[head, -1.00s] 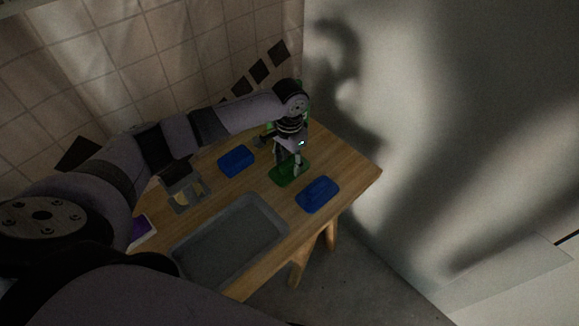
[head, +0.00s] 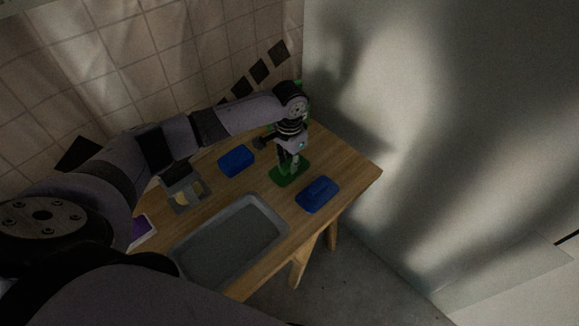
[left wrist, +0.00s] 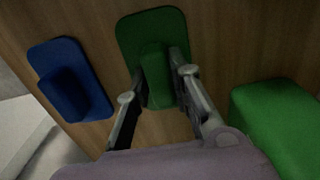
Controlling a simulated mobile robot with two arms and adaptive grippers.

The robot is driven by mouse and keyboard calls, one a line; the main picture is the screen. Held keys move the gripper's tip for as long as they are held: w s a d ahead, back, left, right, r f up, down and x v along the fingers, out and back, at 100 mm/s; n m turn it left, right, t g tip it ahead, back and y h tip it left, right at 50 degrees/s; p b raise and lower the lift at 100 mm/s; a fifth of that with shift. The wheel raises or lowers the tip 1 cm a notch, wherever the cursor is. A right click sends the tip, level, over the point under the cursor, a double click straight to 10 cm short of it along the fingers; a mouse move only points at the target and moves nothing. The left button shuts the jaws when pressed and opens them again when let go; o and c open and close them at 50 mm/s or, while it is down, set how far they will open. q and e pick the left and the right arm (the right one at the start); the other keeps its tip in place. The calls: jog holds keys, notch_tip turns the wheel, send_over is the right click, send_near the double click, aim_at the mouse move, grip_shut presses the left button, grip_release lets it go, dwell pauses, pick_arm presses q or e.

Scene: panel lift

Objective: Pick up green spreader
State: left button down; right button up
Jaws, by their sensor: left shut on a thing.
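The green spreader (head: 284,180) lies on the wooden table, its flat plate on or just at the tabletop. In the left wrist view its plate (left wrist: 135,32) and raised handle (left wrist: 155,78) show clearly. My left gripper (head: 288,168) points down over it. In the left wrist view the fingers of my left gripper (left wrist: 157,62) stand on both sides of the handle, shut on it. Whether the plate is lifted off the table cannot be told. My right gripper is not seen.
A blue spreader (head: 317,194) lies close to the right, also in the left wrist view (left wrist: 75,85). Another blue one (head: 236,160) lies left. A grey tray (head: 250,203) fills the table's front. A green block (left wrist: 275,120) stands near the gripper. A pale wall (head: 440,120) rises right.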

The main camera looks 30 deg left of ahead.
aim_at(290, 161)
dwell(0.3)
pick_arm(q)
notch_tip(290, 161, up, 20)
jog(key=shift+p, duration=0.45)
jog(key=c, duration=2)
grip_release()
grip_shut()
